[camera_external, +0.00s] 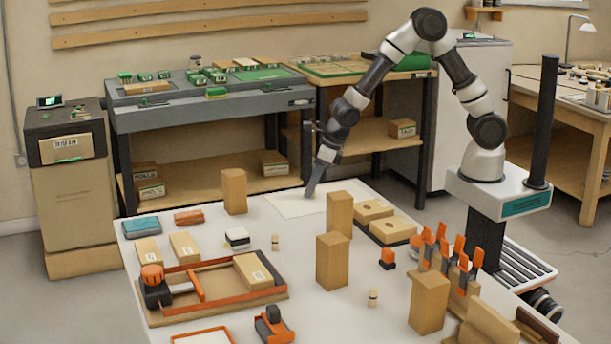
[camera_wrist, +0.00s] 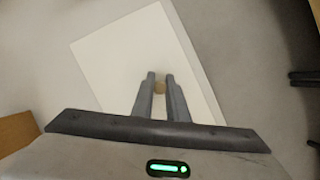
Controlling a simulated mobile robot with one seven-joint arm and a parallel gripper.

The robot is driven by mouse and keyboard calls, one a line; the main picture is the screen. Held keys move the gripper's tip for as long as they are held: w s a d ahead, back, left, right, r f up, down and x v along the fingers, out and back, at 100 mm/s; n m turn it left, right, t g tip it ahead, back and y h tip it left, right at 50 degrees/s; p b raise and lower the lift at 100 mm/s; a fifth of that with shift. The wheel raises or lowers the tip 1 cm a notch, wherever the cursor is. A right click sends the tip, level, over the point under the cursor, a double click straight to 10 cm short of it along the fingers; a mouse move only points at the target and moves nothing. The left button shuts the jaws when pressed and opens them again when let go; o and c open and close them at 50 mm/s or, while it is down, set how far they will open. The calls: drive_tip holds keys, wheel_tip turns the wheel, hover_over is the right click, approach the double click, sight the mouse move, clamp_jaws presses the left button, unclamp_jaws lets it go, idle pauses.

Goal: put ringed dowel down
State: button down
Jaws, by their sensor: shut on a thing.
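My gripper (camera_external: 311,193) points down over the white mat (camera_external: 285,207) at the back of the table. In the wrist view my gripper (camera_wrist: 160,76) is shut on a small round tan piece, the dowel (camera_wrist: 160,88), seen end-on between the fingers. Its ring cannot be made out. The white mat (camera_wrist: 120,55) lies below it in that view; I cannot tell whether the dowel touches it. In the external view the held dowel is hidden by the fingers or too small to see.
Tall wooden blocks stand left (camera_external: 234,192) and right (camera_external: 340,214) of the mat, with another nearer (camera_external: 332,260). A dark tray with wooden blocks (camera_external: 389,232) lies to the right. Small upright pegs (camera_external: 275,242) (camera_external: 373,298) stand farther forward. The mat around my gripper is clear.

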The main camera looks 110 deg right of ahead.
drive_tip(key=shift+r, duration=0.1)
drive_tip(key=c, duration=1.7)
unclamp_jaws()
drive_tip(key=shift+f, duration=0.2)
drive_tip(key=shift+c, duration=0.2)
drive_tip(key=shift+r, duration=0.55)
drive_tip(key=p+v, duration=0.4)
drive_tip(key=v, duration=0.7)
drive_tip(key=shift+s+a+p, duration=0.2)
drive_tip(key=shift+p, duration=0.1)
drive_tip(key=shift+o, duration=0.5)
drive_tip(key=shift+r, duration=0.1)
